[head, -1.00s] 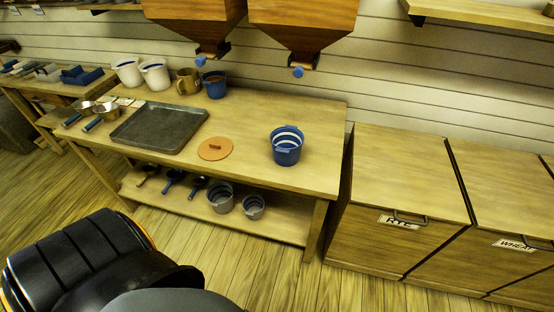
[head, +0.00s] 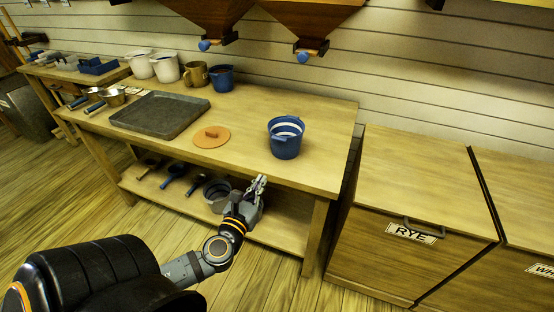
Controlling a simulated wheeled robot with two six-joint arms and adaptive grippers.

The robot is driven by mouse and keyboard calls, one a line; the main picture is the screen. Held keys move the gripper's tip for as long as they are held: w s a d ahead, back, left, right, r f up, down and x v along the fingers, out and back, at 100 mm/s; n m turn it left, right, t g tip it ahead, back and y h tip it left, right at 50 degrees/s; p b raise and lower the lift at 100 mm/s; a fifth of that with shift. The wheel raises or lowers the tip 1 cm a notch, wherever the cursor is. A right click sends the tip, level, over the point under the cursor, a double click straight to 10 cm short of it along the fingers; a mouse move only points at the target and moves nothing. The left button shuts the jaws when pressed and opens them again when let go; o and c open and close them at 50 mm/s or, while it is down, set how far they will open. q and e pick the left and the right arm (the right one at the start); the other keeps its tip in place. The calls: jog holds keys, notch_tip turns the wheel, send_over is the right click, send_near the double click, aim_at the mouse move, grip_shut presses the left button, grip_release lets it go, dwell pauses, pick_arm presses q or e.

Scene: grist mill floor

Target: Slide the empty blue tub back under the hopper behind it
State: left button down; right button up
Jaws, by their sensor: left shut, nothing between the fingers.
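The blue tub (head: 285,146) with white bands inside stands upright near the front right of the wooden table (head: 325,135). Two wooden hoppers hang over the back of the table; the right hopper (head: 312,22) is above and behind the tub, the left hopper (head: 205,12) further left. Each has a blue knob at its spout. My left gripper (head: 260,181) is shut and empty, in front of the table edge, below and left of the tub and apart from it. It hides part of the lower shelf. My right gripper is not in view.
A brown round lid (head: 211,136) and a grey tray (head: 160,114) lie left of the tub. A second blue tub (head: 221,78), a tan mug (head: 196,74) and white buckets stand at the back. The RYE bin (head: 410,220) is at right. Tabletop behind the tub is clear.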

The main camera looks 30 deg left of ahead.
aim_at(280, 147)
pick_arm(q)
jog(key=p+x, duration=0.1)
jog(key=x, duration=1.2)
jog(key=shift+w+a+p, duration=0.1)
jog(key=shift+a+p, duration=0.05)
jog(key=shift+p, duration=0.15)
jog(key=shift+w+a, duration=0.1)
jog(key=shift+w, duration=0.3)
